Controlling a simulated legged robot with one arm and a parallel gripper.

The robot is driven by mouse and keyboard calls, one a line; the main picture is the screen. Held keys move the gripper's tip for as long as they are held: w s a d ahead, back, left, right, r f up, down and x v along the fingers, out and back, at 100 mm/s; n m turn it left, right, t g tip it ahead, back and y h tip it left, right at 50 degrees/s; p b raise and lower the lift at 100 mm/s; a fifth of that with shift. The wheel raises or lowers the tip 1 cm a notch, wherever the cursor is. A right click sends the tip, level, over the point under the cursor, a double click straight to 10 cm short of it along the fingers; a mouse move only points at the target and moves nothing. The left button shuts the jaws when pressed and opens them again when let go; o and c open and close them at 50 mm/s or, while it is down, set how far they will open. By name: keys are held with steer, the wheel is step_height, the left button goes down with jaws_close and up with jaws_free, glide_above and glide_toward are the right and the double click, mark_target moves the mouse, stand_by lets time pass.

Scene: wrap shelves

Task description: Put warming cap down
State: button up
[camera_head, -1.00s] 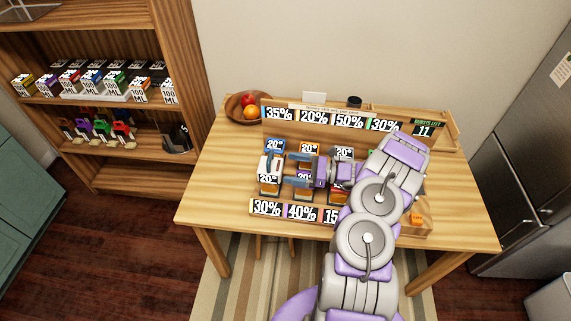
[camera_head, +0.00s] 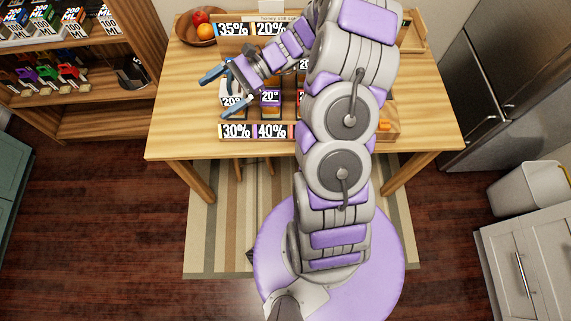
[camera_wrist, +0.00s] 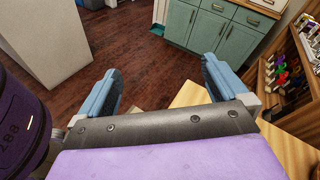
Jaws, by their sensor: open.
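My gripper (camera_head: 212,99) is open and empty in the head view, above the left end of the rack on the table. In the wrist view its two blue fingers (camera_wrist: 160,65) are spread apart with only floor and furniture beyond. A white piece, probably the warming cap (camera_head: 234,89), stands between and below the fingers, at the rack's left end by a 20° label. The fingers partly cover it, and I cannot tell whether they touch it. The cap does not show in the wrist view.
The wooden table (camera_head: 175,130) holds the rack with percent signs and a fruit bowl (camera_head: 196,36). A shelf (camera_head: 100,50) with boxes and coloured items stands at left. A fridge (camera_head: 497,70) is at right. The table's left front is clear.

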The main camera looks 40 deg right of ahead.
steer(key=s+a+r+n+g+h, duration=0.3)
steer(key=s+a+r+n+h, duration=0.15)
steer(key=s, duration=0.35)
steer(key=s+a+r+n+g+h, duration=0.25)
steer(key=s+a+n, duration=0.2)
steer(key=s, duration=0.35)
steer(key=s+d+r+n+t+h, duration=0.2)
steer(key=s+d+n+h, duration=0.4)
steer(key=s, duration=0.8)
steer(key=shift+d+t+h, duration=0.45)
steer(key=shift+d+h, duration=0.65)
steer(key=shift+h, duration=0.1)
